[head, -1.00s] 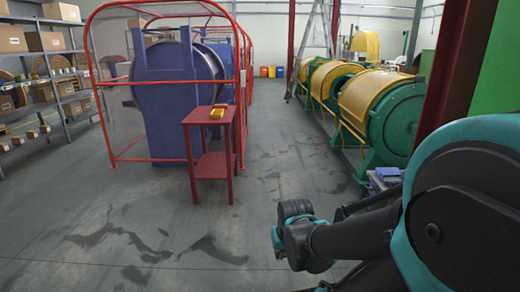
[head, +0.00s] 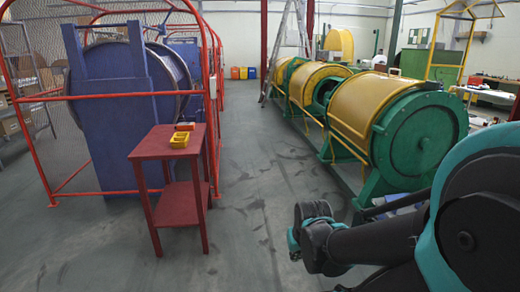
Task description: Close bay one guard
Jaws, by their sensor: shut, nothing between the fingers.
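The strander (head: 418,135) stands right of centre as a row of green drums under curved yellow covers. The nearest yellow cover (head: 345,105) lies over the near drum, whose green end disc faces me. Further yellow covers (head: 318,84) run back along the row. A yellow tube frame (head: 458,40) stands upright behind the near drum at the right; I cannot tell whether it is the bay one guard. No label marks bay one. My arm is folded at the lower right, apart from the machine. My gripper's fingers do not show.
A ladder (head: 290,45) stands at the back. The grey floor between is clear.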

